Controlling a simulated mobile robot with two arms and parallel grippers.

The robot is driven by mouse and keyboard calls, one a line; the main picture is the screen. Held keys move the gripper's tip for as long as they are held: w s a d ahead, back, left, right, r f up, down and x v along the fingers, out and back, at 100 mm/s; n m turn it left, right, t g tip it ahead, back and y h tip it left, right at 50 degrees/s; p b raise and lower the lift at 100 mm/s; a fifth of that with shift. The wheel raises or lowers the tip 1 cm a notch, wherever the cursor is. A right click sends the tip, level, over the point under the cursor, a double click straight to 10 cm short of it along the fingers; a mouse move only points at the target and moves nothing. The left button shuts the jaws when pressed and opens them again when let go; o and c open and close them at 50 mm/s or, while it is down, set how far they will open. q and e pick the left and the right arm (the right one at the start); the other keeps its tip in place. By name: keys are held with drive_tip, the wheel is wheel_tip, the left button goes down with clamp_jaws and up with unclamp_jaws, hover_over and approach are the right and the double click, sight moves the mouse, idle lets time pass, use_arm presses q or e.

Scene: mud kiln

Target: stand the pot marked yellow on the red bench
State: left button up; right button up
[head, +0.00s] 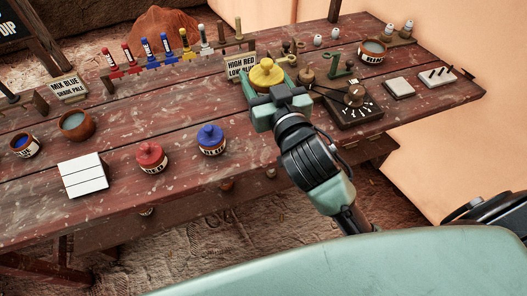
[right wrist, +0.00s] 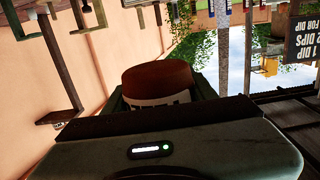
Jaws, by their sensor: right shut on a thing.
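The yellow-topped pot (head: 267,73) is in the jaws of my right gripper (head: 266,88), near the back middle of the red bench (head: 255,178). Its yellow lid and knob show; the gripper hides most of its body in the head view. In the right wrist view the pot (right wrist: 157,84) shows as a brown clay body with a pale label band, between the fingers. I cannot tell whether its base touches the bench. A red-lidded pot (head: 151,157) and a blue-lidded pot (head: 211,139) stand on the front part of the bench. My left gripper is not in view.
A white slatted block (head: 83,175), a bowl (head: 77,125) and a blue-filled cup (head: 25,147) stand at the left. Colored tubes (head: 147,50) line the back. A sign (head: 241,65) stands behind the held pot. A dark tray (head: 351,103) lies right of my gripper.

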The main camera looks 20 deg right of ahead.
drive_tip(key=b, duration=0.3)
hover_over(261, 141)
wheel_tip(261, 141, down, 15)
drive_tip(key=shift+r, duration=0.15)
drive_tip(key=shift+f+b, duration=0.95)
drive_tip(key=shift+f, duration=1.55)
drive_tip(key=shift+f, duration=0.2)
drive_tip(key=o, duration=1.6)
drive_tip(key=shift+c, duration=0.2)
